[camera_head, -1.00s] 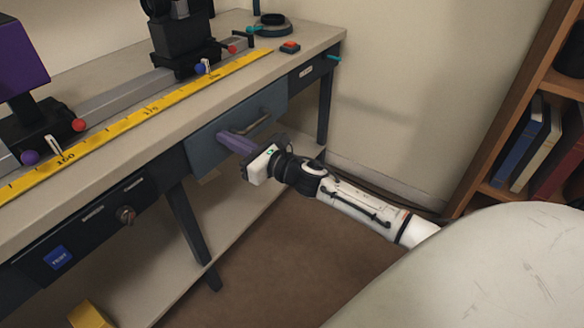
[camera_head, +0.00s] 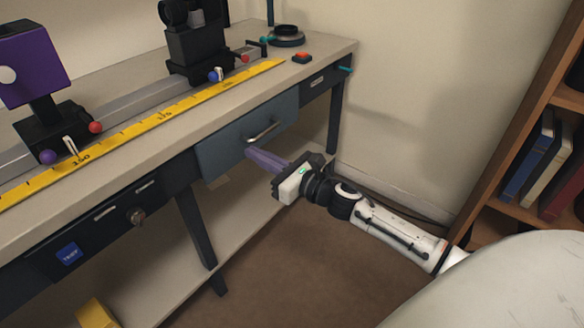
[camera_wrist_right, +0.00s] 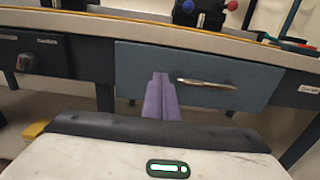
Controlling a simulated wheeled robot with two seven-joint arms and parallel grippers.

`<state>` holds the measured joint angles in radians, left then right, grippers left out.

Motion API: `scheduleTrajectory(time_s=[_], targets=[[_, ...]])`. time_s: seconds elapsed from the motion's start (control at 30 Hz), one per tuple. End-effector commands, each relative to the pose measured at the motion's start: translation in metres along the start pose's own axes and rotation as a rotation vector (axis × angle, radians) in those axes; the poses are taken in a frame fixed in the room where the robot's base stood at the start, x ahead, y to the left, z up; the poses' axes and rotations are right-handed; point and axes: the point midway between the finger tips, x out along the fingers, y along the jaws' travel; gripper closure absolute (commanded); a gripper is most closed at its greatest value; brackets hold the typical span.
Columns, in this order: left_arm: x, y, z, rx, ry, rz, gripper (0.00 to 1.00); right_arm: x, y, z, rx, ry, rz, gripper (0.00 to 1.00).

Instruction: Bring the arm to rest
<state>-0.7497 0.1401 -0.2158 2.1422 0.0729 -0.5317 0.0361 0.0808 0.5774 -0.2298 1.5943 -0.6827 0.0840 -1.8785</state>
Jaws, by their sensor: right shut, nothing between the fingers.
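My right arm (camera_head: 400,232) reaches in from the right in the head view. Its right gripper (camera_head: 252,154) has purple fingers, shut together and empty. They point at the blue-grey drawer (camera_head: 222,152) under the bench top, just below its metal handle (camera_head: 263,132). In the right wrist view the shut fingers (camera_wrist_right: 159,80) show in front of the drawer front (camera_wrist_right: 260,75), left of the handle (camera_wrist_right: 207,83). The fingers look clear of the handle; whether the tips touch the drawer front I cannot tell. My left gripper is not in view.
The bench top (camera_head: 135,165) carries a yellow ruler (camera_head: 150,123), a rail with dark mounts (camera_head: 195,50), a purple panel (camera_head: 35,62) and a red button (camera_head: 302,57). A bookshelf (camera_head: 485,205) stands at the right. Brown floor (camera_head: 290,270) is free below the arm.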

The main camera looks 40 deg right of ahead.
Motion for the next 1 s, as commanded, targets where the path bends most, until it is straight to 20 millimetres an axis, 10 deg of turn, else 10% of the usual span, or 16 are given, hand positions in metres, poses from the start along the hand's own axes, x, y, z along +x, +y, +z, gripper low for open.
scheduleTrajectory(time_s=[0.33,0.77,1.0], targets=[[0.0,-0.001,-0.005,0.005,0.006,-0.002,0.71,-0.062,0.002,-0.001,0.001,0.002,0.004,1.0],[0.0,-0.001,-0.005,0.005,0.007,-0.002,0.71,-0.078,0.003,-0.002,0.021,0.002,0.002,1.0],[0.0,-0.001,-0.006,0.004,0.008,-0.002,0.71,-0.105,0.035,-0.047,0.677,0.058,-0.107,1.0]])
